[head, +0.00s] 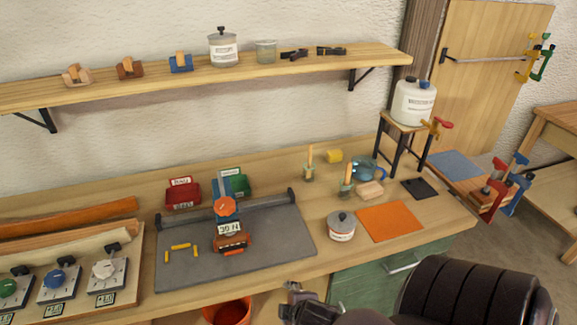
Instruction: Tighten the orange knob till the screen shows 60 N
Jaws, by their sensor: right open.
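The orange knob (224,206) sits on top of a small clamp device on the grey mat (275,255) on the workbench. Just below the knob is a small white screen (230,229). Its digits look upside down and seem to read 30 N, but they are small. A reddish-brown block (233,244) is under the screen. My right gripper (294,296) is open at the bench's front edge, below and right of the knob and apart from it. Its fingertips are small and partly hidden. My left gripper is not in view.
Yellow pieces (181,246) lie on the mat left of the clamp. A lidded pot (341,227) and orange cloth (390,222) are to the right. Control dials (58,281) fill the left front.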

